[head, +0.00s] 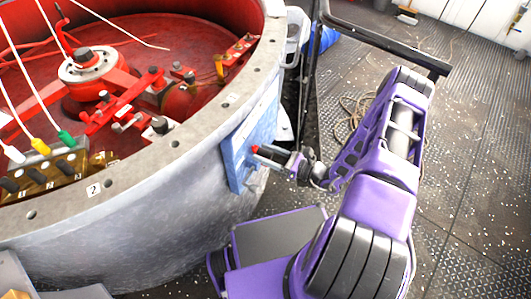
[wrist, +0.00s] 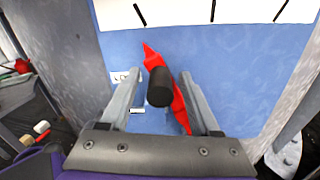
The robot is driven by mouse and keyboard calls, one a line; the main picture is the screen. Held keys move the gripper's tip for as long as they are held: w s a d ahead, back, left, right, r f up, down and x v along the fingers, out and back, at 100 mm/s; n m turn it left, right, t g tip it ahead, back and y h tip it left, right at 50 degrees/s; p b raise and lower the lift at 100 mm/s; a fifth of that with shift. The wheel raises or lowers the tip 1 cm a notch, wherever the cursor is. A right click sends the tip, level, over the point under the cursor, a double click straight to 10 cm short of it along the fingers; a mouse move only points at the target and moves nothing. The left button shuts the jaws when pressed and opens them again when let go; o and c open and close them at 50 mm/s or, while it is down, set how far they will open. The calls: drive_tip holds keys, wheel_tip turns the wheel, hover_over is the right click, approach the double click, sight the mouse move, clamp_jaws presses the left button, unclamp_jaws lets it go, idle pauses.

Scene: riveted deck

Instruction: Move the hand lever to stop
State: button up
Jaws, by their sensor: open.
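The hand lever is a red pointed bar (wrist: 180,110) with a black knob (wrist: 160,88), mounted on a blue panel (wrist: 230,62) in the wrist view. The bar slants from upper left to lower right. My gripper (wrist: 157,78) is open, with one finger on each side of the knob. I cannot tell whether either finger touches it. In the head view my gripper (head: 276,158) reaches the blue panel (head: 240,165) on the drum's side, and a bit of red shows at its tip. A white plate (wrist: 200,12) with black marks sits above the lever; no stop label is readable.
A large grey-rimmed drum (head: 190,150) with a red interior fills the left of the head view. A black rail (head: 385,40) stands behind my arm. A small white label (wrist: 122,76) is left of the lever. Deck floor (head: 480,170) at right is open.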

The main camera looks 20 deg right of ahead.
clamp_jaws()
idle(1.4)
